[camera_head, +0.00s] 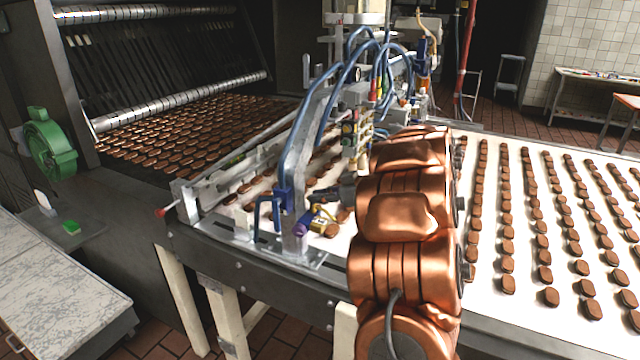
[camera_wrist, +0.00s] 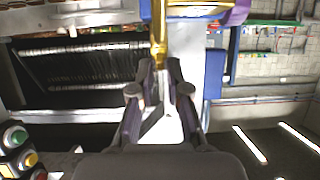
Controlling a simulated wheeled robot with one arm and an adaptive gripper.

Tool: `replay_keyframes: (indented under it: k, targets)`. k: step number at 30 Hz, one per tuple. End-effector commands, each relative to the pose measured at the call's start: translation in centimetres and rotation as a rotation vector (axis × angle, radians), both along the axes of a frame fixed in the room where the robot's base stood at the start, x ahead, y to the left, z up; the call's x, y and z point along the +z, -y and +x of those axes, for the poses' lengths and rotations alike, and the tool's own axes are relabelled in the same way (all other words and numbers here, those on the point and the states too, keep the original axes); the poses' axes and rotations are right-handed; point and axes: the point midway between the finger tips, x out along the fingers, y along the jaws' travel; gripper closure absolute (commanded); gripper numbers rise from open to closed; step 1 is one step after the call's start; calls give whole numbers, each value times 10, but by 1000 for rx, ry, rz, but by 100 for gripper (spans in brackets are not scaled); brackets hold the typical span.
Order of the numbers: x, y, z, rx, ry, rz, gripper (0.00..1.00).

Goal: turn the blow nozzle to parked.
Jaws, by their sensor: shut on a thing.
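The blow nozzle shows in the wrist view as a brass tube (camera_wrist: 159,38) coming down from the top edge. My gripper (camera_wrist: 161,68) has its two fingers close on either side of the tube's lower end and is shut on it. In the head view a small yellow fitting (camera_head: 319,224) with a purple end (camera_head: 303,223) sits beside the grey upright on the machine's near side. My copper arm hides most of my gripper there. No parked marking can be read.
Blue hoses (camera_head: 345,70) arch over the machine close to my arm. Rows of brown biscuits lie on the white belt (camera_head: 625,270) at the right. The grey upright (camera_head: 297,165) stands left of my arm. Coloured buttons (camera_wrist: 14,136) show at the wrist view's lower left.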

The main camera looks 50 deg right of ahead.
Motion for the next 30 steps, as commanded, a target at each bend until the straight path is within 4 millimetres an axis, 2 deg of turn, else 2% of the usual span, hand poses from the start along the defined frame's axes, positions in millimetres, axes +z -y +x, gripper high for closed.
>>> replay_keyframes:
  k: [2,30]
  targets:
    - [5,1,0,49,-1,2,100]
    - [-1,8,7,508,1,-1,100]
